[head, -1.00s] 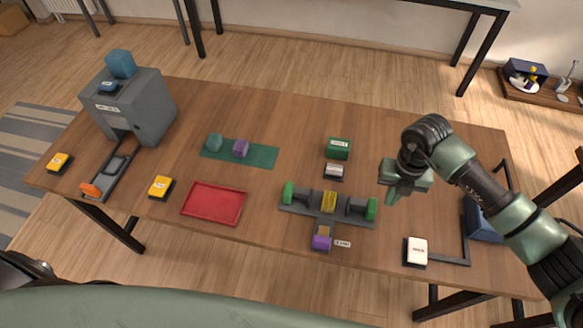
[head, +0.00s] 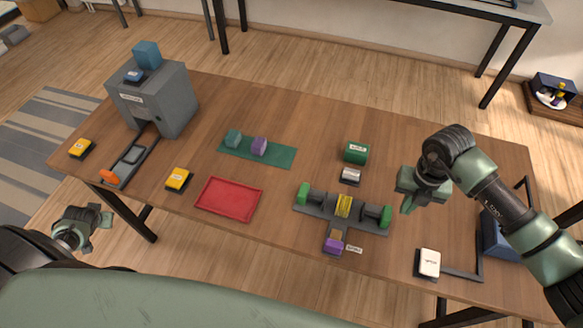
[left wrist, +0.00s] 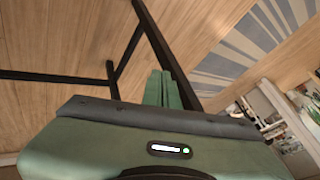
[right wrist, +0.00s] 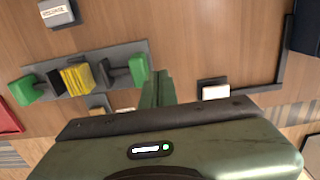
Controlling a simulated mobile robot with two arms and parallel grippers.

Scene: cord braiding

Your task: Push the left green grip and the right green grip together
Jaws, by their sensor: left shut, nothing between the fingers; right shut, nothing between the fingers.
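The grey braiding fixture (head: 314,211) lies on the table right of centre, with a yellow cord bundle (head: 343,206) in its middle. The left green grip (head: 303,193) and the right green grip (head: 385,217) sit at its two ends, apart. In the right wrist view the left green grip (right wrist: 26,90) and the right green grip (right wrist: 139,68) show too. My right gripper (head: 408,208) is shut and empty, above the table to the right of the right green grip. My left gripper (head: 92,226) is shut and empty, off the table's front left edge, far from the fixture.
A purple block (head: 333,246) sits at the fixture's front. A green box (head: 356,153) and a white-topped block (head: 350,175) stand behind it. A red tray (head: 229,199) lies to the left. A white pad (head: 428,263) and a blue bin (head: 493,238) are at right.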

